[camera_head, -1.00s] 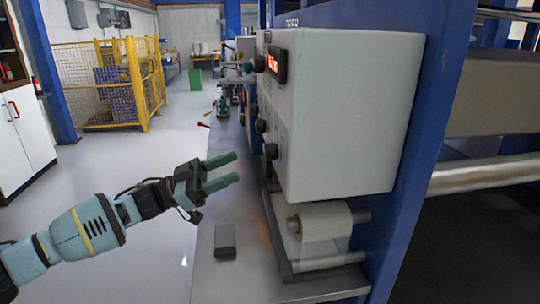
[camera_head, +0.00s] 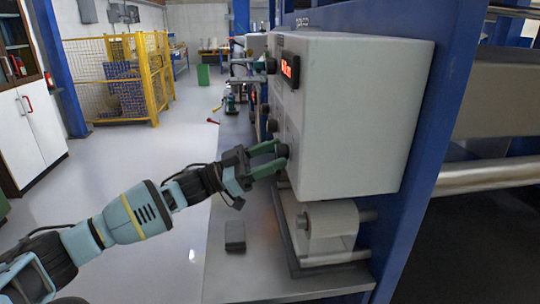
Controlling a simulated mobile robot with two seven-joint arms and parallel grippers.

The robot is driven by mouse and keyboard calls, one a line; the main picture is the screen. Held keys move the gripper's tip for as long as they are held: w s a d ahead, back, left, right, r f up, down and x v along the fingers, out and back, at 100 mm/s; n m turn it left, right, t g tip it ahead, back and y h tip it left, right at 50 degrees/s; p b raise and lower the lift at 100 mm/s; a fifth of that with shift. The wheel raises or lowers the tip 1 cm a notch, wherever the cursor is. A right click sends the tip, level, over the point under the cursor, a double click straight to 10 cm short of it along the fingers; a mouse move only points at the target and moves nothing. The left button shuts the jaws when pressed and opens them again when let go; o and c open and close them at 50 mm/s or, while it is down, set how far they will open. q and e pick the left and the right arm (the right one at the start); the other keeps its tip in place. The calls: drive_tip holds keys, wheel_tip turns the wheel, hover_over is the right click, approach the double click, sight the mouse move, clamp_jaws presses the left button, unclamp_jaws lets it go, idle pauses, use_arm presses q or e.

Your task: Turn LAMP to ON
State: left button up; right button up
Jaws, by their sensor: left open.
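The control box (camera_head: 365,120) is a light grey cabinet on a blue frame, with a red lit display (camera_head: 290,70) on its left-facing panel. Several dark knobs stick out from that panel: one beside the display (camera_head: 270,65), one midway down (camera_head: 271,125) and the lowest knob (camera_head: 283,150). No LAMP label is legible, so I cannot tell which knob is the lamp's. My left gripper (camera_head: 281,154) is open, its green fingertips at the lowest knob, one above and one below it in the picture. I cannot tell whether they touch it. My right gripper is not in view.
Below the box are a pale roller (camera_head: 332,222) and a grey ledge (camera_head: 225,275) with a small dark block (camera_head: 235,237). A yellow cage (camera_head: 125,85) and white cabinet (camera_head: 30,130) stand at left. The floor between is clear.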

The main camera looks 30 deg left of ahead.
use_arm(q)
drive_tip(key=shift+c, duration=0.2)
drive_tip(key=c, duration=0.9)
